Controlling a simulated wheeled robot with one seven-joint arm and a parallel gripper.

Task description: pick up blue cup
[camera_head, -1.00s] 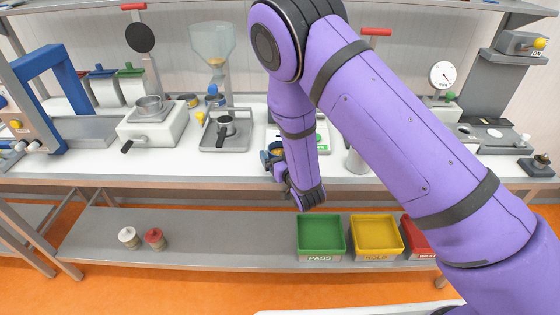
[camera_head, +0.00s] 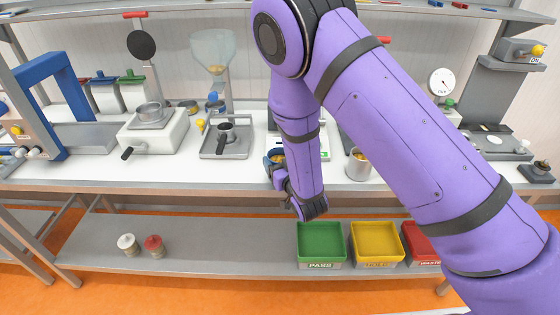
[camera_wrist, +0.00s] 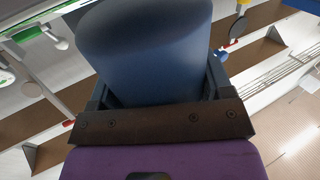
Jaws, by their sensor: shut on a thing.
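The blue cup (camera_wrist: 150,50) fills the upper middle of the wrist view, between the two fingers of my gripper (camera_wrist: 155,85). My gripper is shut on it. In the head view the blue cup (camera_head: 273,154) shows small at the end of my arm, at the front edge of the upper worktop. My gripper (camera_head: 279,172) is just below and beside it there, partly hidden by my wrist. Yellowish contents show at the cup's top. Whether the cup's base touches the worktop cannot be told.
Green (camera_head: 321,243), yellow (camera_head: 377,244) and red (camera_head: 421,243) bins stand on the lower shelf. The shelf's middle is clear.

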